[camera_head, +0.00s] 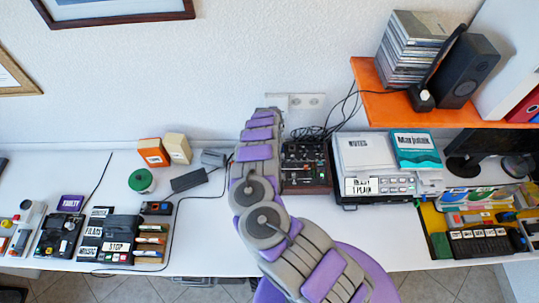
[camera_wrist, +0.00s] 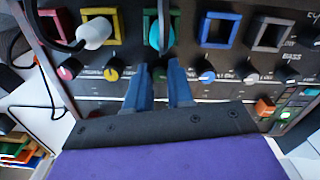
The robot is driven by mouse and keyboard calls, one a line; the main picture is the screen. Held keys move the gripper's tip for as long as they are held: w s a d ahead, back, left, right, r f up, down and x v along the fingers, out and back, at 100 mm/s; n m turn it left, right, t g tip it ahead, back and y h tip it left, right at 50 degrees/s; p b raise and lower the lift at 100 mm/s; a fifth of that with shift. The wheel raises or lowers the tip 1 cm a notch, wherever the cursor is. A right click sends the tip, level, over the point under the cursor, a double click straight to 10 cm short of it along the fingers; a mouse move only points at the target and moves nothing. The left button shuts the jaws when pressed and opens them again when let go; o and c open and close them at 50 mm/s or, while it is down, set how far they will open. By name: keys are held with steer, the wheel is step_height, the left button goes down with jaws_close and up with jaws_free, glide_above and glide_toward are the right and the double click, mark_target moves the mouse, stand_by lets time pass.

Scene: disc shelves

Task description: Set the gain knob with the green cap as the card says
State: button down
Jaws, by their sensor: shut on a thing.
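The mixer (camera_head: 306,165) stands against the wall, right of my arm, and its panel fills the wrist view (camera_wrist: 90,103). A row of knobs has coloured caps: pink (camera_wrist: 67,71), yellow (camera_wrist: 110,74), blue (camera_wrist: 207,76) and white (camera_wrist: 250,76). My gripper (camera_wrist: 163,66) is at the place in this row between yellow and blue, below a green-framed socket (camera_wrist: 157,35). Its blue fingers are shut on the knob there; they hide its cap and pointer. In the head view my arm hides the gripper. I cannot make out a card with a setting.
A pale plug (camera_wrist: 94,33) with a black cable sits above the yellow-capped knob. In the head view, black cables lie behind the mixer, and a device with notes (camera_head: 366,152) on it stands close on the right. A black adapter (camera_head: 188,180) lies left of my arm.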

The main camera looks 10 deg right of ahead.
steer(key=shift+w+r, duration=0.15)
steer(key=shift+w, duration=0.1)
steer(key=c, duration=1.1)
jaws_free()
steer(key=shift+a, duration=0.1)
steer(key=shift+o, duration=0.5)
steer(key=shift+s, duration=0.1)
steer(key=shift+r, duration=0.2)
step_height(320, 180, up, 3)
steer(key=shift+s+a+r, duration=0.1)
steer(key=shift+s, duration=0.05)
steer(key=s+p, duration=0.2)
steer(key=s, duration=0.3)
steer(key=s+r+p, duration=0.1)
steer(key=s+p, duration=0.2)
steer(key=s, duration=0.1)
steer(key=s+p, duration=0.2)
steer(key=s, duration=0.3)
steer(key=shift+s+r+p, duration=0.15)
steer(key=shift+s+p, duration=0.5)
steer(key=shift+s, duration=0.15)
